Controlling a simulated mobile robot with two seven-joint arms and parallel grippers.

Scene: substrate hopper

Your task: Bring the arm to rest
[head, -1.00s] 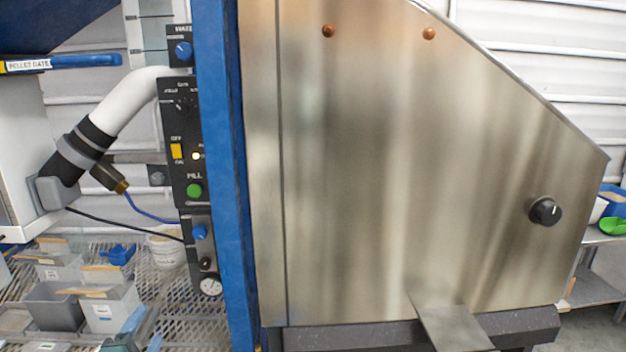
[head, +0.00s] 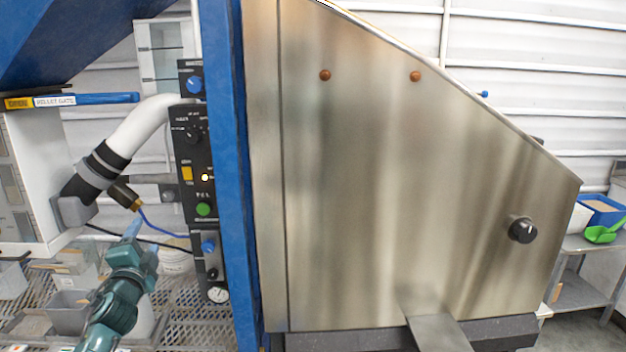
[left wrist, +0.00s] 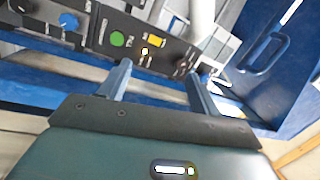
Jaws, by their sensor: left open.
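My left arm comes up from the lower left in the head view, and its teal left gripper (head: 141,242) is left of the control panel (head: 200,190), below the white pipe elbow. In the left wrist view the two blue-grey fingers (left wrist: 158,88) stand apart with nothing between them. The control panel shows beyond the fingers, with its green button (left wrist: 117,39) and yellow switch (left wrist: 157,41). My right gripper is in neither view.
A blue post (head: 236,200) and a large steel hopper side (head: 400,180) with a black knob (head: 522,230) fill the middle. A mesh shelf (head: 185,310) with grey bins (head: 68,312) lies lower left. A blue pellet gate handle (head: 108,98) sticks out at upper left.

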